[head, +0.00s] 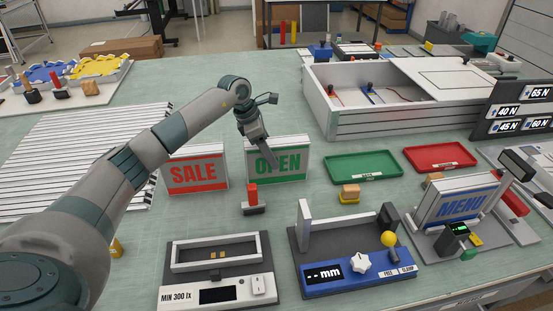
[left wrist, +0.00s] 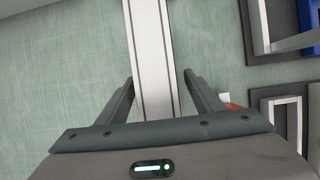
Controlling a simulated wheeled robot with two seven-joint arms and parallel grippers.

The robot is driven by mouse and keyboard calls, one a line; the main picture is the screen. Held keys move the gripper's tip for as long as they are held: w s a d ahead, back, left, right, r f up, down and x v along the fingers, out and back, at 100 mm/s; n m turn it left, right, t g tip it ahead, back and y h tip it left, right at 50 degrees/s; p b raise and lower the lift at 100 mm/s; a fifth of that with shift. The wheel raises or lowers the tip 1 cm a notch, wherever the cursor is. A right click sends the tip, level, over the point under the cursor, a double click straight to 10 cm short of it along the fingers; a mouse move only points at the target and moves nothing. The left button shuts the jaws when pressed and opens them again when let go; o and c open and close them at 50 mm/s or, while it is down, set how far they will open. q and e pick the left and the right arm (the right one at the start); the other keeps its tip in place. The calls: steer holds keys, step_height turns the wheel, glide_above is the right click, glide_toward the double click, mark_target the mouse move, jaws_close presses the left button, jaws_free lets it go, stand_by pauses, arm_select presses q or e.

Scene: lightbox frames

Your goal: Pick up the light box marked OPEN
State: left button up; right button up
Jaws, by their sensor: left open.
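The OPEN light box (head: 288,163) stands upright on the green table in the head view, a white frame with green lettering and a green base strip. My left gripper (head: 268,156) points down at its top edge, hiding part of the first letter. In the left wrist view, the white top of a light box (left wrist: 150,45) runs between the two spread fingers of my left gripper (left wrist: 158,79), one on each side. The fingers are open; whether either one touches the box cannot be told. My right gripper is not in view.
The SALE light box (head: 194,172) stands close left of OPEN. A red-handled tool (head: 252,197) stands in front. Green (head: 362,167) and red trays (head: 440,157) lie right. A light meter frame (head: 216,285) and a blue gauge (head: 350,272) stand nearer; the MENU box (head: 458,205) is right.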

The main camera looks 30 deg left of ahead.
arm_select(q)
steer(key=shift+w+d+f+p, duration=0.35)
steer(key=shift+f, duration=0.25)
steer(key=shift+w+d+f+p, duration=0.35)
steer(key=shift+f, duration=0.55)
steer(key=shift+c, duration=0.2)
steer(key=shift+w+r, duration=0.1)
jaws_close()
